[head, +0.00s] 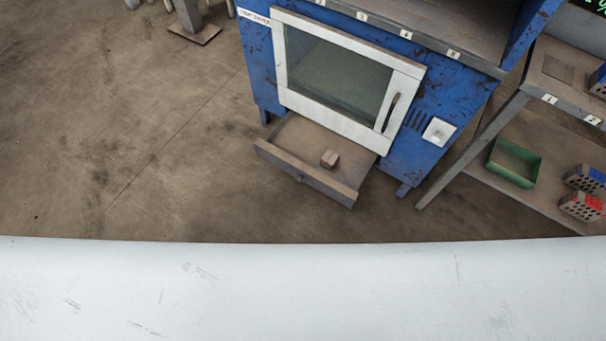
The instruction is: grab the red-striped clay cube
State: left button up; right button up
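A block with red markings on top and dark round holes in its front face (581,207) sits on the lower shelf at the right edge of the head view. It looks like the red-striped clay cube, but it is small and the stripes are hard to make out. Neither of my grippers is in view.
The blue cabinet (415,168) has a closed glass door (335,80). On the lower shelf (505,190) are a green tray (513,163) and a blue-marked holed block (584,179). Another blue-marked block (599,82) is on the shelf above. The floor (120,130) at the left is mostly clear.

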aim_at(328, 160)
jog(key=i+j+z, duration=0.1)
jog(key=z, duration=0.45)
jog(key=i+j+z, duration=0.25)
jog(key=j, duration=0.2)
jog(key=j+z, duration=0.25)
jog(key=j, duration=0.2)
jog(key=i+j+z, duration=0.25)
jog(key=j, duration=0.25)
jog(key=k, duration=0.1)
